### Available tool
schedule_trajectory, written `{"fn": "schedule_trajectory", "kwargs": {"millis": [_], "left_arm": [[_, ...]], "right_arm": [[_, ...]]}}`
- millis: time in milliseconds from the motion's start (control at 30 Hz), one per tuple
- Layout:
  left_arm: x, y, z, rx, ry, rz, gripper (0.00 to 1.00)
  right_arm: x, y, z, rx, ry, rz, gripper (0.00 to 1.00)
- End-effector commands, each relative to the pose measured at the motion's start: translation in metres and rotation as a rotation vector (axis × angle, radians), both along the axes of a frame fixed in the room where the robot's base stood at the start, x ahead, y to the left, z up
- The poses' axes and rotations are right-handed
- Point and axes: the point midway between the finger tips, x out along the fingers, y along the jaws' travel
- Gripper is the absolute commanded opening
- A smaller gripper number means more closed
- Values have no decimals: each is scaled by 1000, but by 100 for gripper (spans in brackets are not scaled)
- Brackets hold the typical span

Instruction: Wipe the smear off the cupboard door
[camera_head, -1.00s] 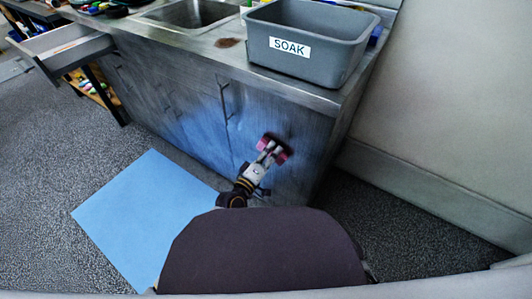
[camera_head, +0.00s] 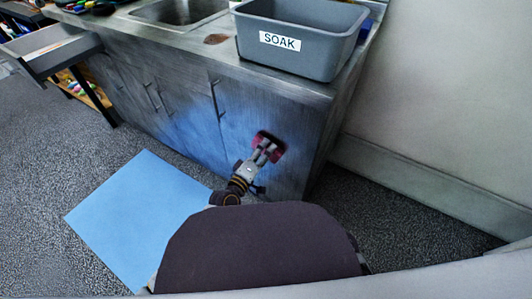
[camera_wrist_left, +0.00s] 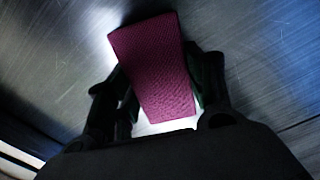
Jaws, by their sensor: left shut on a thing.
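My left gripper (camera_head: 264,152) is shut on a pink-magenta textured sponge (camera_head: 275,148), held at the cupboard door (camera_head: 290,115). The sponge (camera_wrist_left: 155,70) also shows in the left wrist view, between the two dark fingers, in front of brushed metal. In the head view it seems to be at or very near the door face; contact cannot be told for sure. A dark patch shows around the sponge's upper edge; whether it is smear or shadow is unclear, and the sponge and gripper hide the door behind them. My right gripper is not in view.
A grey bin (camera_head: 300,52) labelled SOAK stands on the counter above the door, right of a sink (camera_head: 180,10). A brown spot (camera_head: 216,39) lies on the counter. A blue mat (camera_head: 140,215) covers floor at left. Vertical door handles stick out left of the gripper.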

Motion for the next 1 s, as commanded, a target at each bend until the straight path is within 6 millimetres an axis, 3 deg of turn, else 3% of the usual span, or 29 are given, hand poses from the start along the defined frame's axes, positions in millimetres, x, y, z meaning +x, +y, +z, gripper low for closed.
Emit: {"fn": "schedule_trajectory", "kwargs": {"millis": [600,1000], "left_arm": [[22,25,0,1,-1,1,34],[23,27,1,1,-3,3,34]], "right_arm": [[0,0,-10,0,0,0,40],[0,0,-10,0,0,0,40]]}}
